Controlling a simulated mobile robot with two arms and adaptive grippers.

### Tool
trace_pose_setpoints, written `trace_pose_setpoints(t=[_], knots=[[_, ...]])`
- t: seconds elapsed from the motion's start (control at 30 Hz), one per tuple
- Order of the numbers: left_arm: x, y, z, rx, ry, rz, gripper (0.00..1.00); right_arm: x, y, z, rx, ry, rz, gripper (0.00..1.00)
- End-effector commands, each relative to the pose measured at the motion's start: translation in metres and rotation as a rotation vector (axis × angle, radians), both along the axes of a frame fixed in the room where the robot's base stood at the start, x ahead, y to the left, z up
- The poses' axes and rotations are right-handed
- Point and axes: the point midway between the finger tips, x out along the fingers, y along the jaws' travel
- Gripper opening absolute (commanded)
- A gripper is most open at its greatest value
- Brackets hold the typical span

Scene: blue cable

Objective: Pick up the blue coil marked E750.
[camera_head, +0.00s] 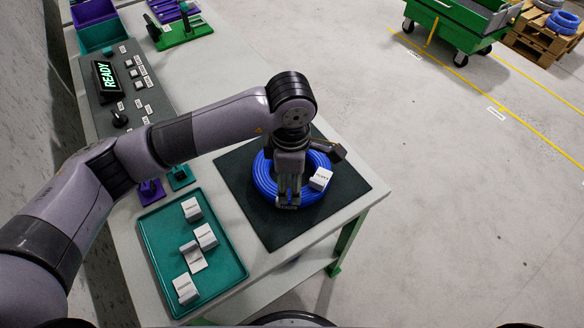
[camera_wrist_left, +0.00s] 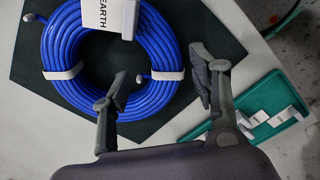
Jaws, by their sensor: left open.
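A blue cable coil (camera_head: 262,178) lies flat on a dark mat (camera_head: 250,222) on the table. It has white ties and a white tag (camera_head: 320,179); in the left wrist view the tag (camera_wrist_left: 108,14) reads "EARTH", and I see no E750 marking. My left gripper (camera_head: 288,202) points down over the near side of the coil and covers part of it. In the left wrist view the gripper (camera_wrist_left: 160,84) has its fingers spread, near the right side of the coil (camera_wrist_left: 158,104). Whether a finger touches the coil I cannot tell. My right gripper is not in view.
A teal tray (camera_head: 232,280) with several white blocks stands left of the mat. A panel with a lit READY display (camera_head: 106,75) is at the back left. The table edge lies right of the mat. A green cart (camera_head: 450,25) and a pallet (camera_head: 540,42) stand on the floor beyond.

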Motion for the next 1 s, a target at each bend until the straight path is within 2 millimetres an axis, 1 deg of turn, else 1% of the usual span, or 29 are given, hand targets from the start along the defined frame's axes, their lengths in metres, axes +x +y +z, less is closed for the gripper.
trace_pose_setpoints(t=[0.17,0.27,0.3,0.4,0.5,0.7,1.0], knots=[[-0.003,0.002,-0.015,0.001,0.006,0.002,0.55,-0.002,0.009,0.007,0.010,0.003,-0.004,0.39],[-0.005,0.003,-0.030,0.001,0.006,0.002,0.55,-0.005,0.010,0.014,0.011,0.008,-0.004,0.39],[-0.005,0.003,-0.037,0.000,0.005,0.003,0.55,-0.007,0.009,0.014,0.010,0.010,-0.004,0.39],[-0.005,0.003,-0.048,0.000,0.003,0.001,0.55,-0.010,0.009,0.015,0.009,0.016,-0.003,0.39],[-0.004,0.003,-0.054,0.000,0.001,0.001,0.55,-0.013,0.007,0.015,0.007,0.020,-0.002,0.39],[-0.004,0.002,-0.054,0.000,0.000,0.001,0.55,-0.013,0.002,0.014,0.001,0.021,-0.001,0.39],[-0.004,0.002,-0.053,0.000,0.000,0.000,0.35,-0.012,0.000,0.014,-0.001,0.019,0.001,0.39]])
